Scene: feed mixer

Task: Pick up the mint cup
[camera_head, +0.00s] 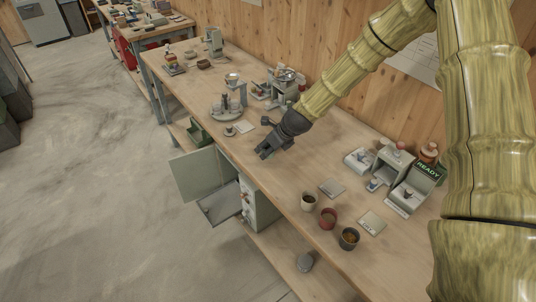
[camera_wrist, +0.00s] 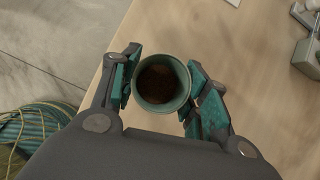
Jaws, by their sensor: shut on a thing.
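The mint cup (camera_wrist: 163,102) shows from above in the wrist view, a round green-grey cup with dark brown grainy contents. It sits between the two teal-padded fingers of my gripper (camera_wrist: 163,85), which is shut on it. In the head view my gripper (camera_head: 268,152) is over the workbench near its front edge, above the open cabinet. The cup can hardly be made out there, mostly hidden by the fingers. I cannot tell whether the cup touches the bench.
A cream cup (camera_head: 308,202), a red cup (camera_head: 328,218) and a dark cup (camera_head: 349,239) stand along the workbench (camera_head: 290,170) front. A machine with a READY display (camera_head: 428,170) stands at right. A round rack (camera_head: 226,110) stands behind left. The cabinet door (camera_head: 200,174) hangs open.

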